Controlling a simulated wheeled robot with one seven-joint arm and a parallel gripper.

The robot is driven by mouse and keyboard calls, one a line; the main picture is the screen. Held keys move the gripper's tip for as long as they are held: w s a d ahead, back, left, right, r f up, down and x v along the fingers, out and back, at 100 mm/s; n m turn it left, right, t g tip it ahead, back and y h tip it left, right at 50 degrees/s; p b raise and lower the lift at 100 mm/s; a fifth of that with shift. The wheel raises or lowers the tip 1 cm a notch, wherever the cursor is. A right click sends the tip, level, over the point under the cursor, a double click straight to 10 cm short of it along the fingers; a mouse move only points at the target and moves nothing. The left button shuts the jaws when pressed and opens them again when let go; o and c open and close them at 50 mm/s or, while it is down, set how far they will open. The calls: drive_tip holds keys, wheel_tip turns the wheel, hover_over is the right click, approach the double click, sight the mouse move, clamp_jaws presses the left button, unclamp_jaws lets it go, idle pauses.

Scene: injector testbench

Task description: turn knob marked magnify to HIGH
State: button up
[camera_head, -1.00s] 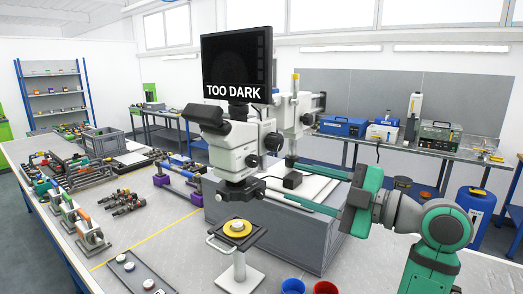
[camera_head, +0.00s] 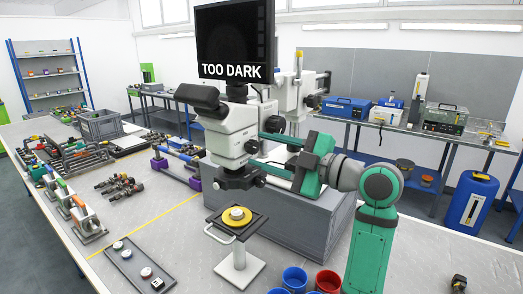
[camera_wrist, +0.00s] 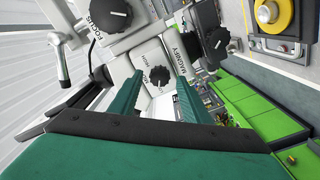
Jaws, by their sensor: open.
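The microscope (camera_head: 236,130) stands on a grey block, its screen (camera_head: 235,45) reading "TOO DARK". In the wrist view a MAGNIFY label (camera_wrist: 182,44) sits between two black knobs: a middle knob (camera_wrist: 159,76) and a right knob (camera_wrist: 215,42). I cannot tell surely which knob it names. Contact cannot be seen. In the head view my gripper (camera_head: 262,152) is at the microscope's right side.
A FOCUS knob (camera_wrist: 115,14) is at the wrist view's upper left. A stage with a yellow disc (camera_head: 237,215) stands below the microscope head. Red and blue cups (camera_head: 294,278) are at the front.

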drive_tip(key=shift+w+a, duration=0.35)
drive_tip(key=shift+a, duration=0.2)
drive_tip(key=c, duration=1)
drive_tip(key=shift+c, duration=0.2)
